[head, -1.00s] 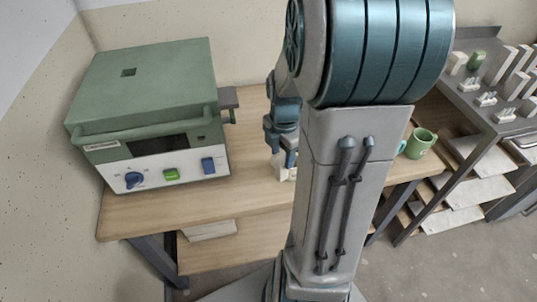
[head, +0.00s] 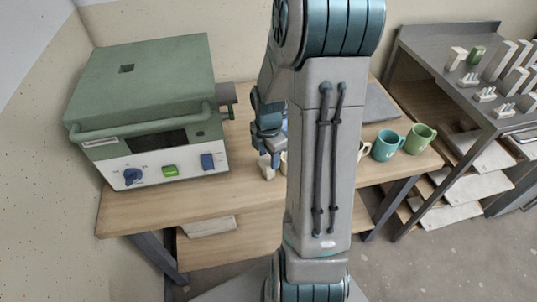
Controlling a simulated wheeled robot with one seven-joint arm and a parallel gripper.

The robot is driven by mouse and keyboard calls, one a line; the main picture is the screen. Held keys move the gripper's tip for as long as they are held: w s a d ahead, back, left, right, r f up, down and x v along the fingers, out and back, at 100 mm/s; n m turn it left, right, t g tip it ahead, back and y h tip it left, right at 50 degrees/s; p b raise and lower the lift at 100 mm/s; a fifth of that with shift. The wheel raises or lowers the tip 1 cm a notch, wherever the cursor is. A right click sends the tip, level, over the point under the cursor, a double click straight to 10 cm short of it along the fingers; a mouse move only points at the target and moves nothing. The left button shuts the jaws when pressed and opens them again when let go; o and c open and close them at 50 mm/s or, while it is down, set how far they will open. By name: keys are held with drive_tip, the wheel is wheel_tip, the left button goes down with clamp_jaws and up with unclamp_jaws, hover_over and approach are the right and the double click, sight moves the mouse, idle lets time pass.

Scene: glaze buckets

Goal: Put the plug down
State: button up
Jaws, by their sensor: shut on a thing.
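My gripper (head: 268,150) is left of my forearm, above the wooden table and right of the kiln. It points down and is shut on a small pale piece, which looks like the plug (head: 266,169). The plug sits low at the fingertips; I cannot tell whether it touches the table. The green kiln (head: 145,100) has a closed lid with a small dark square hole on top and a white front panel. My arm hides part of the table behind it.
The wooden table (head: 150,208) has bare wood in front of the kiln. A teal mug (head: 387,146) and a green mug (head: 420,139) stand at its right end. A grey slab (head: 381,104) lies behind them. A metal rack (head: 445,75) with small pieces stands at right.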

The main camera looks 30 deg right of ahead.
drive_tip(key=shift+f, duration=0.1)
drive_tip(key=o, duration=1.3)
wheel_tip(320, 180, up, 12)
drive_tip(key=s+a+r+m+t, duration=0.1)
drive_tip(key=s+a+r+m, duration=0.2)
drive_tip(key=s+a+m, duration=0.3)
drive_tip(key=s+a+r+m+t, duration=0.2)
drive_tip(key=s+a+m, duration=0.4)
drive_tip(key=m, duration=0.7)
drive_tip(key=shift+s+a+r+p, duration=0.15)
drive_tip(key=shift+a+r+p, duration=0.15)
drive_tip(key=shift+r+p, duration=0.2)
